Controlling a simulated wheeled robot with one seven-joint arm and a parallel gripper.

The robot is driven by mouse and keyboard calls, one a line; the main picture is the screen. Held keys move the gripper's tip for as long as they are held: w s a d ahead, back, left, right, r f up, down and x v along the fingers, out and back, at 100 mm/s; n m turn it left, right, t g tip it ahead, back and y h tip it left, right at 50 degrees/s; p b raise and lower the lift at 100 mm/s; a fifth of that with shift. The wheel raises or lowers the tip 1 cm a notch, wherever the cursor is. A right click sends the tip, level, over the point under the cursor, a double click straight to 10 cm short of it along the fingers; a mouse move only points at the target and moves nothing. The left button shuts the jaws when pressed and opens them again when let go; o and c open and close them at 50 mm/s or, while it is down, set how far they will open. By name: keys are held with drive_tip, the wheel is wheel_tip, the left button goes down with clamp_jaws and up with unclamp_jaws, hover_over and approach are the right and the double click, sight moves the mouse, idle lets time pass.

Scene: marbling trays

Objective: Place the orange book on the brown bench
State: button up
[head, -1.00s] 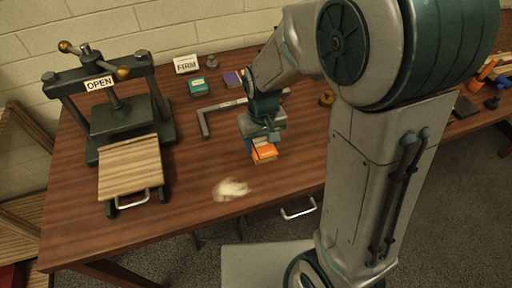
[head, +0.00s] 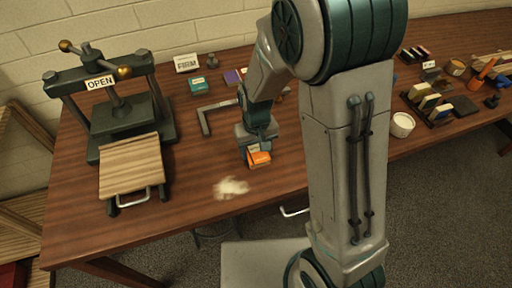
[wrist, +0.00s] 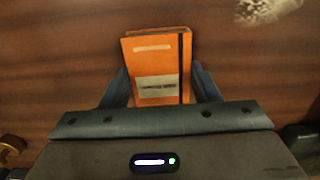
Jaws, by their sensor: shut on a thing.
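The orange book (head: 261,159) has a pale label and a dark strap, which show in the wrist view (wrist: 157,60). My gripper (head: 257,148) is shut on it, with one finger on each side of the book in the wrist view. The brown bench (head: 165,222) is the long wooden top beneath them. The book is over its front middle part; I cannot tell whether it touches the wood. The book's lower end is hidden by my gripper in the wrist view.
A press with an OPEN sign (head: 100,83) stands at the left. A pale smear (head: 231,187) lies left of the book. A grey angle bar (head: 205,118), a teal box (head: 198,85) and a FIRM sign (head: 187,63) are behind. A white cup (head: 401,125) is at the right.

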sight(256, 151)
drive_tip(key=o, duration=1.1)
wheel_tip(256, 151, up, 12)
drive_tip(key=s+d+r+m+t, duration=0.1)
drive_tip(key=s+d+r, duration=0.1)
drive_tip(key=s+d, duration=0.2)
drive_tip(key=s+d+r+m+t, duration=0.1)
drive_tip(key=s+d+r, duration=0.1)
drive_tip(key=s+d, duration=0.2)
drive_tip(key=s+d+r+m+t, duration=0.1)
drive_tip(key=s+d+r, duration=0.1)
drive_tip(key=s+d, duration=0.2)
drive_tip(key=shift+s+r, duration=0.15)
drive_tip(key=shift+s, duration=0.45)
